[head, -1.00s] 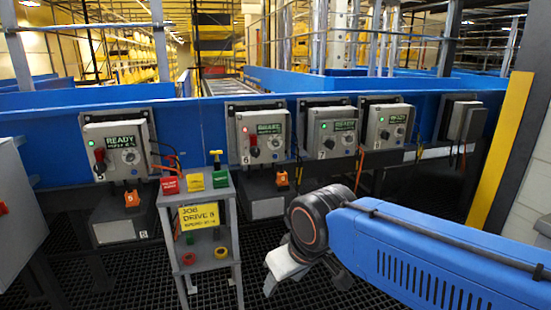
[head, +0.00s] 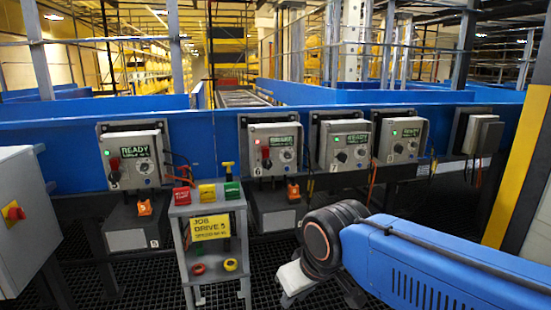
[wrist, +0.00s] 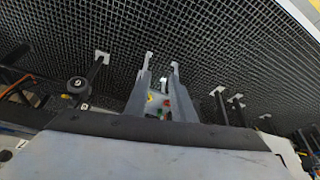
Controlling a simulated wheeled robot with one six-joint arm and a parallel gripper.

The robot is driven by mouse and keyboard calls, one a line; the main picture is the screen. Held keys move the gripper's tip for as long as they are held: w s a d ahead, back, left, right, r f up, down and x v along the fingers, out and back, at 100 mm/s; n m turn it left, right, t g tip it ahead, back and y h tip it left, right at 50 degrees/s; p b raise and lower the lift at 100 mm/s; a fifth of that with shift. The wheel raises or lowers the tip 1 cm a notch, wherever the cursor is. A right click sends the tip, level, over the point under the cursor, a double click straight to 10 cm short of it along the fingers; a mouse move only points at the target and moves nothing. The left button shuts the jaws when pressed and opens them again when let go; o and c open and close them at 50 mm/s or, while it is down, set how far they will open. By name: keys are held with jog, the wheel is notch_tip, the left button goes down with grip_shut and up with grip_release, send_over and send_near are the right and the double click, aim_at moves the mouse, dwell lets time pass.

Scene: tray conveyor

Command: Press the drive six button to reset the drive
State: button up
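My gripper (head: 293,278) hangs low in front of the conveyor, below and clearly apart from the box. Its fingers do not show clearly in either view. The wrist view faces the floor grating, with a pale surface of my own arm end across the bottom.
A grey stand (head: 212,262) with red, yellow and green blocks and a yellow "JOB DRIVE" sign stands left of my gripper; it also shows in the wrist view (wrist: 141,98). Similar boxes five (head: 153,186), seven (head: 338,168) and eight (head: 402,155) flank box six. A grey cabinet (head: 30,245) is far left.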

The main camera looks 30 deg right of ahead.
grip_shut()
dwell(1.4)
